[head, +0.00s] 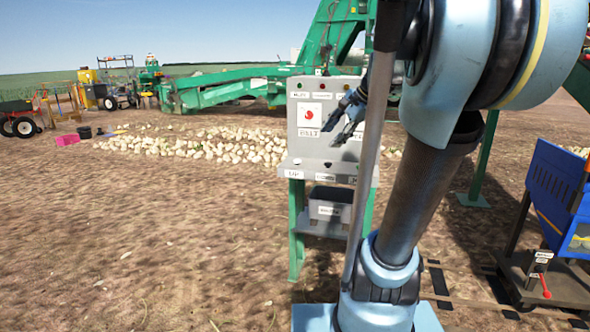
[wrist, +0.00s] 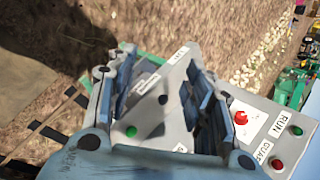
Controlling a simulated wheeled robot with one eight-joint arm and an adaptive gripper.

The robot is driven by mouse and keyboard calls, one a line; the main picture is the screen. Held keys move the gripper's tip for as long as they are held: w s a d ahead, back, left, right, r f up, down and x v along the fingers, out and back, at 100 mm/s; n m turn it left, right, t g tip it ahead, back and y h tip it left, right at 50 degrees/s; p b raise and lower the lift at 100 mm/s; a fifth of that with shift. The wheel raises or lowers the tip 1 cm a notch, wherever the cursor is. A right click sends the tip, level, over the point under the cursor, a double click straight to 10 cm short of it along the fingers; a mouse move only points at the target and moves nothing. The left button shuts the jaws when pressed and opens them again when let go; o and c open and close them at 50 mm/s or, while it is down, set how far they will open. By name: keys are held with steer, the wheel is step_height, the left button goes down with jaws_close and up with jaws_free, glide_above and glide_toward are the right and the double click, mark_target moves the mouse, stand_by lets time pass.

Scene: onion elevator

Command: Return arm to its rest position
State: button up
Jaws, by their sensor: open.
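My gripper (head: 346,117) is open and empty in the head view, in front of the grey control panel (head: 302,155). Its two fingers also show in the wrist view (wrist: 160,100), spread apart over the panel. My arm is raised and bent on the right of the head view, and hides part of the panel's right side.
A grey bin (head: 330,205) sits on the shelf below the panel. A blue cart (head: 560,200) stands at the right. A green elevator machine (head: 235,84) and a pile of onions (head: 215,145) lie behind. The soil at the left front is clear.

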steer(key=s+d+f+n+h, duration=0.2)
steer(key=s+f+n, duration=0.2)
steer(key=s+f, duration=0.3)
steer(key=s+d+f+n+g+h, duration=0.1)
steer(key=s+d+f+n+h, duration=0.1)
steer(key=s+f, duration=0.6)
steer(key=s+d+f+n+g+h, duration=0.1)
steer(key=s+f+n, duration=0.4)
steer(key=f, duration=0.6)
steer(key=s+d, duration=0.1)
steer(key=s, duration=0.1)
steer(key=shift+s+d+n+h, duration=0.15)
steer(key=shift+s+n+h, duration=0.15)
steer(key=shift+h, duration=0.1)
steer(key=shift+f, duration=0.1)
steer(key=c, duration=0.3)
